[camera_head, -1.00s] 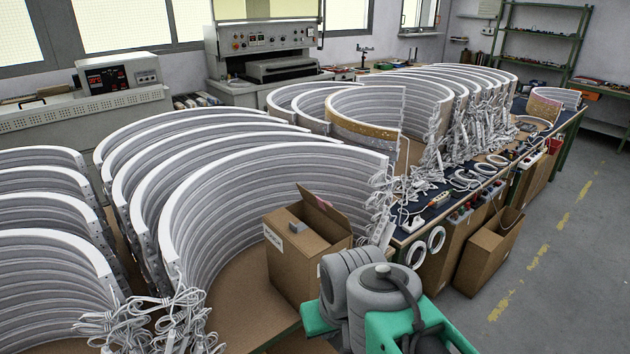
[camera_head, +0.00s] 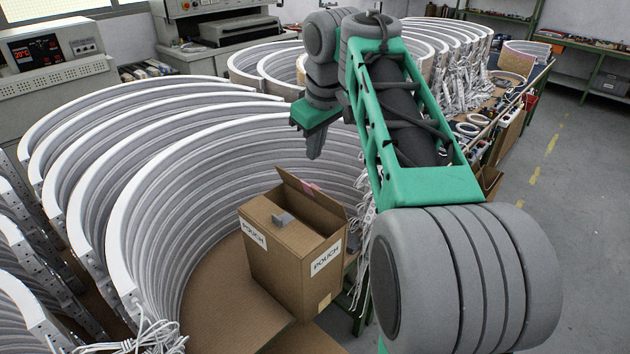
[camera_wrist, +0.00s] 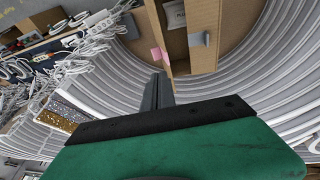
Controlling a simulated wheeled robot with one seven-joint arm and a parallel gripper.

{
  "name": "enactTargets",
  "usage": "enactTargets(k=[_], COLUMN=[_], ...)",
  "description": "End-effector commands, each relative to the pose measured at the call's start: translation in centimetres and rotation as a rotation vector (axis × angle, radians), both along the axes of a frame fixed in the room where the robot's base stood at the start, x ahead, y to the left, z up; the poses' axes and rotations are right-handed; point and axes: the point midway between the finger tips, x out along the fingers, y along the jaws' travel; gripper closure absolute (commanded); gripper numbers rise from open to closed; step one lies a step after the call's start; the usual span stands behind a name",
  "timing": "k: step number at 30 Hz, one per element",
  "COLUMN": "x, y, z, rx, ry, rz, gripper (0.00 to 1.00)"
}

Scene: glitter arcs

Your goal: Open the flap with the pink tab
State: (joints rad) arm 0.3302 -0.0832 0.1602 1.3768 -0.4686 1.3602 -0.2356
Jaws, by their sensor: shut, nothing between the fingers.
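A cardboard box (camera_head: 285,265) with "POUCH" labels stands at the middle of the head view. Its flap (camera_head: 318,212) is raised and leans at a slant, with a small pink tab (camera_head: 308,186) near its upper edge. A grey block (camera_head: 283,218) sits on the box's other top panel. In the wrist view the pink tab (camera_wrist: 159,56) is just beyond my fingertips, and the grey block (camera_wrist: 199,39) is to its right.
Tall white curved strips (camera_head: 150,190) stand close behind and left of the box. Loose white cables (camera_head: 145,338) hang at their ends. A brown board (camera_head: 225,300) lies bare left of the box. The grey floor (camera_head: 575,200) at the right is open.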

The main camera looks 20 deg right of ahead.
Motion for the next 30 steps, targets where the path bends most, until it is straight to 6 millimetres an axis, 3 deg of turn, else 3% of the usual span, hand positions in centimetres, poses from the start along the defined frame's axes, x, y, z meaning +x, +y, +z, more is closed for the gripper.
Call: enactTargets(k=[1, 12, 17, 30], x=[0.4, 2.2, 2.4, 2.7], y=[0.1, -1.0, -1.5, -2.3], z=[-1.8, -8.0, -9.3, -10.3], rx=[0.0, 0.001, 0.0, 0.0], ry=[0.001, 0.0, -0.001, -0.001], rz=[0.001, -0.006, -0.005, -0.007], gripper=[1.0, 1.0, 1.0, 1.0])
